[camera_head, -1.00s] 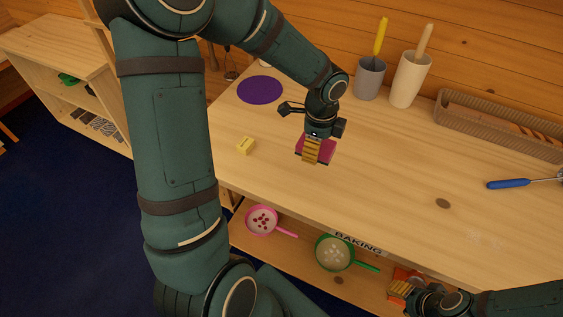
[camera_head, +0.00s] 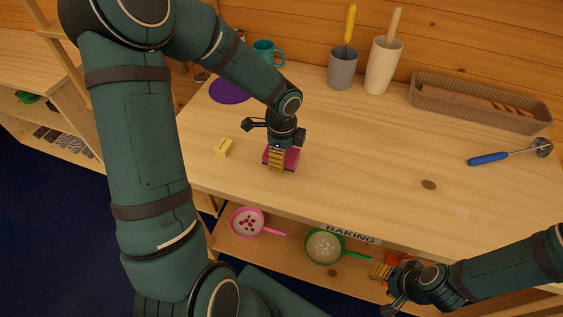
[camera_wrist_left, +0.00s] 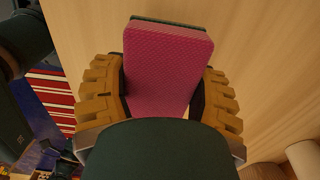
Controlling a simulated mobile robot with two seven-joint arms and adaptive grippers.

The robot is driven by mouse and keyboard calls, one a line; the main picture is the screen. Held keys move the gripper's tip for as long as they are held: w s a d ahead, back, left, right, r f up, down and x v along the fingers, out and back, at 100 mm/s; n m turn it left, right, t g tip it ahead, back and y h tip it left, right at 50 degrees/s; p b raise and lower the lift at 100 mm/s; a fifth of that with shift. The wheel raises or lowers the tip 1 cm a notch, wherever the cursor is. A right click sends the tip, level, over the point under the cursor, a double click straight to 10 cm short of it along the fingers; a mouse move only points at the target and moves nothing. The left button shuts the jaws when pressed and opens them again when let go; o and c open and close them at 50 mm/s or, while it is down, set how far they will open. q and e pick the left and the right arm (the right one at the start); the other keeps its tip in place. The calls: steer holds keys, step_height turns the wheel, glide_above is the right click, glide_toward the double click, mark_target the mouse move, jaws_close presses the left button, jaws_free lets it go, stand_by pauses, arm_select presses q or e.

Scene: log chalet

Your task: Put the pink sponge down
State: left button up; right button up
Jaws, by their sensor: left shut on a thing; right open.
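The pink sponge (camera_head: 292,157) is in my left gripper (camera_head: 279,160), above the wooden worktop near its front left part. In the left wrist view the sponge (camera_wrist_left: 166,68) shows as a flat pink block with a dark green layer along its far edge. It sits between the two tan fingers of my left gripper (camera_wrist_left: 165,95), which is shut on it. I cannot tell whether the sponge touches the worktop. My right gripper (camera_head: 384,289) is open and empty at the lower right, in front of the lower shelf.
A grey cup (camera_head: 342,70), white vase (camera_head: 383,66) and woven tray (camera_head: 480,103) line the back. A blue-handled tool (camera_head: 490,158) lies right. The middle worktop (camera_head: 365,150) is clear.

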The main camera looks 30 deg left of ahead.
arm_select(q)
steer(key=shift+f+b, duration=0.3)
steer(key=shift+f, duration=1.05)
steer(key=o, duration=1.3)
steer(key=shift+f, duration=0.15)
steer(key=shift+r, duration=0.3)
step_height(320, 180, up, 12)
steer(key=p, duration=0.3)
steer(key=shift+f, duration=0.1)
